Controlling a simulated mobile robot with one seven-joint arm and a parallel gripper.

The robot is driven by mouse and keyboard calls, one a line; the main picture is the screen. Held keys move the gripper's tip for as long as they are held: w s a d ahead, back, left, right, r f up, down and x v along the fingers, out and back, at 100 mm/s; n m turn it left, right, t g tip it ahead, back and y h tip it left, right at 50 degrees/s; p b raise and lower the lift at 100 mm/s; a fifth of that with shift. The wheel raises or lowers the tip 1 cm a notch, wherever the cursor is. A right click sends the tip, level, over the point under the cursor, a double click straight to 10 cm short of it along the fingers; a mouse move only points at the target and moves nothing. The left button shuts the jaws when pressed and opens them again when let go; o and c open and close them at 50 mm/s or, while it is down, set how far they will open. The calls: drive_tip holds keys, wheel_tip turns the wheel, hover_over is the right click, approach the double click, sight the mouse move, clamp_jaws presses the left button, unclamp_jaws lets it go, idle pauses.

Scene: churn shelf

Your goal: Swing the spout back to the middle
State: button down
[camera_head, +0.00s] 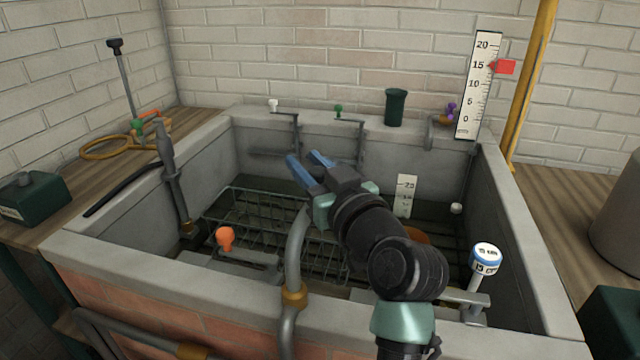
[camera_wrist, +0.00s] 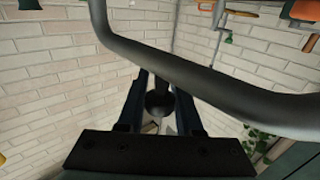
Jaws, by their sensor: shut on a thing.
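The spout (camera_head: 297,245) is a bent grey pipe rising from a brass collar (camera_head: 293,297) at the basin's front wall. Its upper part passes behind my gripper and wrist and is hidden there. In the wrist view the spout (camera_wrist: 215,88) crosses close in front as a thick dark pipe. My gripper (camera_head: 306,164) has blue fingers pointing up and left over the middle of the basin. In the wrist view its fingers (camera_wrist: 163,97) stand either side of a dark rounded piece that seems joined to the spout. They are shut on it.
The stone basin (camera_head: 130,262) holds a wire rack (camera_head: 265,222). An orange knob (camera_head: 225,238) is at front left, a blue-topped white dial (camera_head: 485,257) at front right. A green cup (camera_head: 395,107) and a tall scale (camera_head: 478,85) stand on the back ledge.

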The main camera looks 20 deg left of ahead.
drive_tip(key=shift+s+a+n+g+y+b, duration=0.15)
drive_tip(key=shift+a+n+g+y+b, duration=0.25)
drive_tip(key=shift+g, duration=0.1)
drive_tip(key=c, duration=0.6)
unclamp_jaws()
drive_tip(key=v, duration=1.3)
